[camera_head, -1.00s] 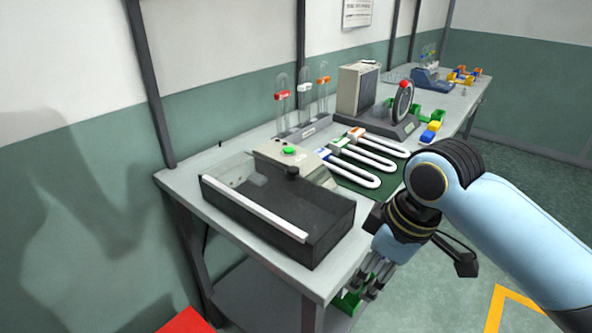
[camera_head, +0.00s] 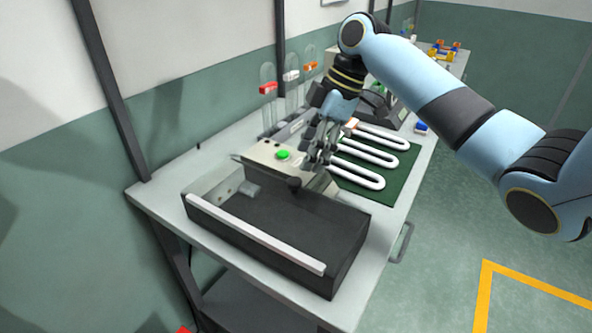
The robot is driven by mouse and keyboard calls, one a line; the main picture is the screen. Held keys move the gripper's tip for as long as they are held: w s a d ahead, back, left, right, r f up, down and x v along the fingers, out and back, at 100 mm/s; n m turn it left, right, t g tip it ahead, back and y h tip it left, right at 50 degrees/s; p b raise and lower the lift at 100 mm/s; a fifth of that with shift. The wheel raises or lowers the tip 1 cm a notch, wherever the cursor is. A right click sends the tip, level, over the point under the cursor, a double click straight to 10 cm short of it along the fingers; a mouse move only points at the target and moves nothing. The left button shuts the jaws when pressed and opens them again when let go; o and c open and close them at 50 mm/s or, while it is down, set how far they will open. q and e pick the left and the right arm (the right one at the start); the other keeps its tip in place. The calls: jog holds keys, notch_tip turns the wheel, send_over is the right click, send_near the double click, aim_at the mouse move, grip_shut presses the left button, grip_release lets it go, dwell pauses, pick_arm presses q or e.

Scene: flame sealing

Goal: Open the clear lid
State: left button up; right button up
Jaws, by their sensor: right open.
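My right gripper (camera_head: 318,160) is open, with fingers pointing down, behind the box's black knob (camera_head: 294,186) and beside the green button (camera_head: 283,155). It covers part of the U-shaped tubes, and no contact is clear. My left gripper is not in view.
White U-shaped tubes (camera_head: 362,178) lie on a green mat (camera_head: 397,183) right of the gripper. Upright glass tubes with red and white clamps (camera_head: 268,88) stand behind. The bench (camera_head: 165,197) has a bare strip left of the box. My right arm crosses over the bench's right side.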

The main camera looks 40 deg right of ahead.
aim_at(296, 180)
jog(key=x, duration=0.3)
jog(key=shift+w+a+f, duration=0.15)
jog(key=shift+f, duration=0.1)
jog(key=x, duration=0.2)
jog(key=shift+f, duration=0.4)
jog(key=c, duration=0.4)
jog(key=shift+c, duration=0.8)
jog(key=c, duration=0.5)
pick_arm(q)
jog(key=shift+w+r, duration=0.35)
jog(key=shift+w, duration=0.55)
pick_arm(e)
grip_shut()
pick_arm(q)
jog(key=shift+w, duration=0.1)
